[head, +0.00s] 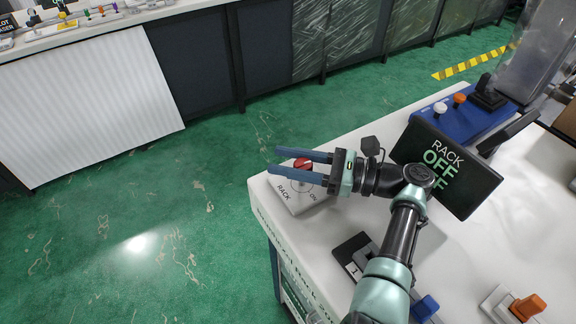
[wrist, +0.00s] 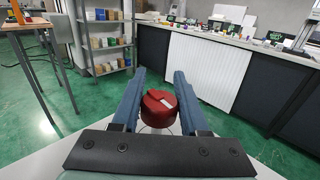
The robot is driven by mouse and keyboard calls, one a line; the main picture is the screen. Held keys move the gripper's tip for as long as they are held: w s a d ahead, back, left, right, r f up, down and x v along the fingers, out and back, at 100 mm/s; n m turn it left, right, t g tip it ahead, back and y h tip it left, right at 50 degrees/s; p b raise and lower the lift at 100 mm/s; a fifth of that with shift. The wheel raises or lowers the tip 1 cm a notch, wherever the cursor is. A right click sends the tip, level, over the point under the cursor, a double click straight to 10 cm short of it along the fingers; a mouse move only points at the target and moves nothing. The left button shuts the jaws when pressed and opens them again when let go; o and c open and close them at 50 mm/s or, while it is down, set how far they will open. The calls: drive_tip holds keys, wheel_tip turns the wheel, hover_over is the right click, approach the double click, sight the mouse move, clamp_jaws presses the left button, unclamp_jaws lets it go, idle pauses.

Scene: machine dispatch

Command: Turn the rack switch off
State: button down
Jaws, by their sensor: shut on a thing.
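In the wrist view the knob (wrist: 158,107) shows a pale mark on top. My gripper (head: 273,160) has its two blue fingers on either side of the knob, shut on it, with the tips reaching past it. Part of the knob is hidden by a finger in the head view.
The white table (head: 480,245) carries a blue box (head: 462,125) with white and orange knobs, a black-based switch (head: 352,256) and an orange-handled switch (head: 527,307), all near my arm. Green floor (head: 140,225) lies open to the left. Dark cabinets (head: 190,60) line the back.

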drive_tip(key=shift+r, duration=0.1)
idle(0.3)
drive_tip(key=shift+c, duration=2.1)
unclamp_jaws()
wheel_tip(320, 180, up, 10)
drive_tip(key=p, duration=0.3)
drive_tip(key=shift+a, duration=0.1)
